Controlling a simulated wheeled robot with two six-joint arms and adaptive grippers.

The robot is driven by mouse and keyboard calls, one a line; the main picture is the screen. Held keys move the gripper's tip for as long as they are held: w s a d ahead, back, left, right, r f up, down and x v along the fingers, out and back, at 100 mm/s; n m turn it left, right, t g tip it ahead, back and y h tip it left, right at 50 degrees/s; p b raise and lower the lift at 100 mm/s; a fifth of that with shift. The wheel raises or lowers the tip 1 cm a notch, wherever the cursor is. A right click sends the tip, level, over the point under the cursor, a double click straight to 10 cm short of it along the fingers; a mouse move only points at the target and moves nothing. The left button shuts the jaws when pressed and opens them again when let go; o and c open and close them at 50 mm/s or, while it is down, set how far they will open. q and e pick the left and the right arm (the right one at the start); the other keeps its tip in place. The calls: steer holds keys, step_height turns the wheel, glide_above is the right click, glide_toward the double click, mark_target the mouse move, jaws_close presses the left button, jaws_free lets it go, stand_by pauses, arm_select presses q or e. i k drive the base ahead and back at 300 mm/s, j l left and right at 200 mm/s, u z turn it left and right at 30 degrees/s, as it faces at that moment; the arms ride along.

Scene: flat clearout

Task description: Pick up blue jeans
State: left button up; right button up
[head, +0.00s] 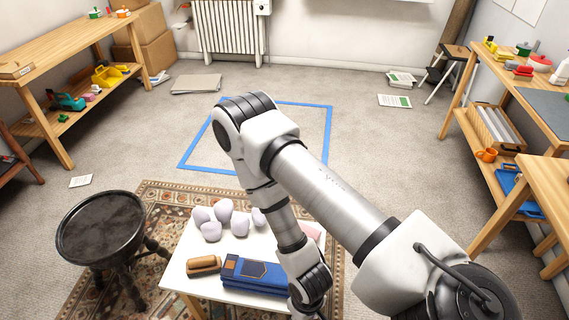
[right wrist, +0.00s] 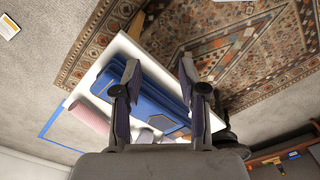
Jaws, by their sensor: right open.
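The blue jeans (head: 255,274) lie folded on a small white table (head: 180,272) in the head view, beside my right arm. In the right wrist view the jeans (right wrist: 164,116) show as a blue folded bundle on the white top. My right gripper (right wrist: 160,72) is open, with its two fingers apart and the jeans seen between and behind them. Nothing is held between the fingers. I cannot tell whether they touch the jeans. In the head view the right gripper's fingers are out of sight below the wrist. My left gripper is not in view.
Several lilac lumpy things (head: 240,224) and a brown roll (head: 204,264) share the white table. A dark round stool (head: 100,225) stands at left. A blue-outlined floor square (head: 200,150) lies beyond, mostly clear.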

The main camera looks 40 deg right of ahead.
mark_target(262, 277)
steer(key=l+u, duration=0.2)
steer(key=l, duration=0.25)
steer(key=k+l+u, duration=0.1)
steer(key=l+u, duration=0.15)
steer(key=l, duration=0.15)
steer(key=k+l+u, duration=0.2)
steer(key=l, duration=0.25)
steer(key=k+l+u, duration=0.1)
steer(key=l+u, duration=0.15)
steer(key=l, duration=0.15)
steer(key=k+l+u, duration=0.2)
steer(key=l, duration=0.2)
steer(key=l+u, duration=0.2)
steer(key=l, duration=0.25)
steer(key=k+l+u, duration=0.2)
steer(key=l, duration=0.2)
steer(key=k+l+u, duration=0.2)
steer(key=l, duration=0.25)
steer(key=l+u, duration=0.2)
steer(key=l, duration=0.2)
